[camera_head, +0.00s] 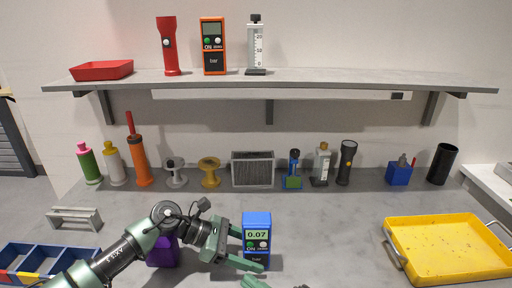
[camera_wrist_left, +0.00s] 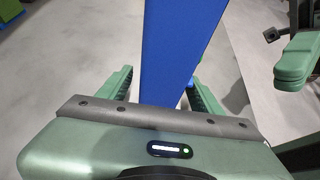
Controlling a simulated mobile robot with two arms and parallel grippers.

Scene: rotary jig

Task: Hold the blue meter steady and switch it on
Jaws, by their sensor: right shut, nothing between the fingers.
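The blue meter (camera_head: 257,220) stands upright on the grey table, its display reading 0.07 above a green button marked ON and a white button. My left gripper (camera_head: 250,249) has its fingers on either side of the meter, one across its lower front. In the left wrist view the meter (camera_wrist_left: 175,50) lies between the fingers, with a gap on the left side; contact on the right side is unclear. My right gripper (camera_head: 258,283) is shut and empty at the bottom edge, just in front of the meter; one green part of it (camera_wrist_left: 298,60) shows in the left wrist view.
A purple object (camera_head: 162,253) stands partly behind my left arm. A blue divided tray (camera_head: 38,257) is at left, a yellow tray (camera_head: 395,250) at right. Bottles, spools and tools line the back. The shelf holds an orange meter (camera_head: 213,45). The table between meter and yellow tray is clear.

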